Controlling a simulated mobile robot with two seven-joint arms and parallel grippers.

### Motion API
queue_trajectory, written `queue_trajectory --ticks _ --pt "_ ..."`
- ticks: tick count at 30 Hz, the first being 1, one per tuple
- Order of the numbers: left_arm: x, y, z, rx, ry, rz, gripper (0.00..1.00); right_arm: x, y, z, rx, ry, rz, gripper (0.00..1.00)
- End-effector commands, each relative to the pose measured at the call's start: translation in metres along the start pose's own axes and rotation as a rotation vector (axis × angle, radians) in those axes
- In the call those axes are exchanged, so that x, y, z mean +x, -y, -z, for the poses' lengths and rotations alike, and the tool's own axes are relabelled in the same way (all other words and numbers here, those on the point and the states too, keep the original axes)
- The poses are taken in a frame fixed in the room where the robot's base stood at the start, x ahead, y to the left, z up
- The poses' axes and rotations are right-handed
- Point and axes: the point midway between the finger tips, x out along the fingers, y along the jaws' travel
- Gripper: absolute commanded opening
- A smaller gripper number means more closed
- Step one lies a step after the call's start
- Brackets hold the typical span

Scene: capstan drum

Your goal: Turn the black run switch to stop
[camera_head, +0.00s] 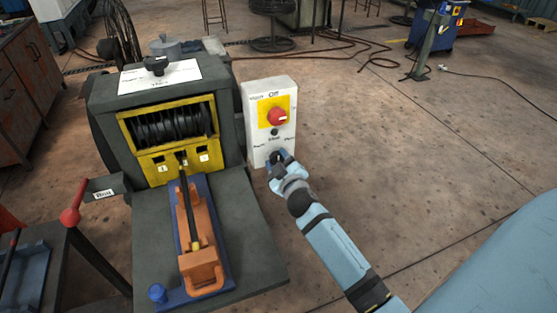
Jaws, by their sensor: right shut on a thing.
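The white control box (254,140) stands at the right side of the machine. It carries a red knob (277,116) on a yellow plate and a small dark button (275,132) below that. My right gripper (279,157) is at the lower part of the box face, shut on the black run switch there. The gripper mostly covers the switch, so its setting cannot be read. The small lettering around it is too blurred to read surely. My left gripper is not in view.
The grey machine has a yellow-framed drum window (168,135) and a black knob (155,65) on top. In front, a grey table (150,240) bears an orange fixture (202,270) on a blue base. A red-balled lever (70,217) stands at left. The floor (400,160) at right is clear.

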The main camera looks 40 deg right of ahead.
Motion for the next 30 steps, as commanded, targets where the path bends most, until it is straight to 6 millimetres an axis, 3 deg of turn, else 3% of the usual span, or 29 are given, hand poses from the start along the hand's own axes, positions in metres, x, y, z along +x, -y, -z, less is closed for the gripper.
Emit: queue_trajectory --ticks 12,13,15,16,30 --pt "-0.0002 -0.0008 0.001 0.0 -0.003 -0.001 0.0 -0.0003 0.0005 -0.0007 -0.006 0.001 0.001 0.22" --pt "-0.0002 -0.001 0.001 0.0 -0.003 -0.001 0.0 -0.0003 0.0005 -0.0007 -0.006 0.001 0.001 0.53" --pt "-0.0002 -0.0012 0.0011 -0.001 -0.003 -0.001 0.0 -0.0003 0.0005 -0.0006 -0.006 0.001 0.001 0.69" --pt "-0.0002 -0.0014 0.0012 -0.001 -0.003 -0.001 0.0 -0.0003 0.0005 -0.0006 -0.006 0.001 0.001 0.71" --pt "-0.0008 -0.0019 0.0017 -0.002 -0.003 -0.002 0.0 0.0006 -0.0004 -0.0004 -0.006 0.0 0.001 0.71"
